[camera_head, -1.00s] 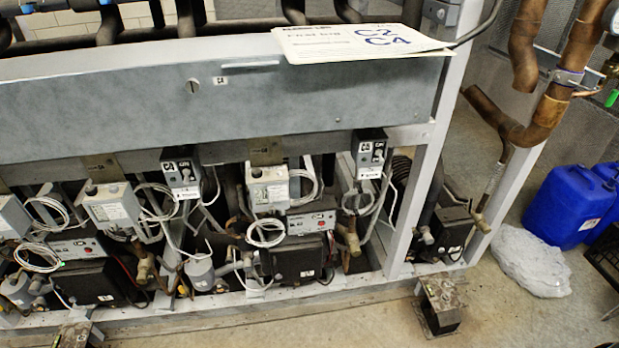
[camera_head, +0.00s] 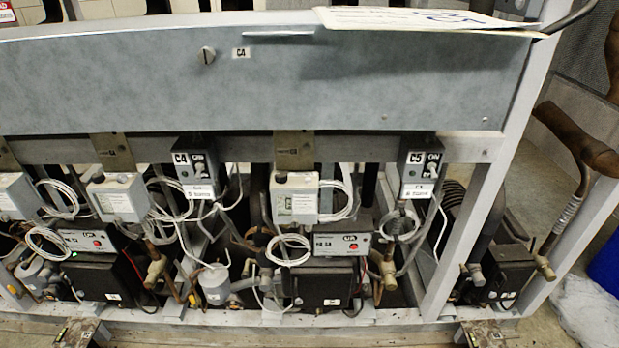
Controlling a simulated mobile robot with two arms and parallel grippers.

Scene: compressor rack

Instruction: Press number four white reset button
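A black switch box marked C4 (camera_head: 196,170) with a white label on its lower part hangs under the grey panel, left of centre. A similar box marked C5 (camera_head: 419,172) hangs to the right. Pale grey control boxes (camera_head: 294,200) with coiled white cables sit between and beside them. Small modules with a red spot (camera_head: 343,243) are lower down. I cannot make out which small part is a white reset button. Neither of my grippers shows.
The rack's long grey panel (camera_head: 150,85) spans the view, with papers (camera_head: 430,19) on top. A grey upright post (camera_head: 497,190), copper pipe (camera_head: 580,150) and clear plastic bag (camera_head: 590,310) are at the right. Black compressors (camera_head: 325,282) fill the lower rack.

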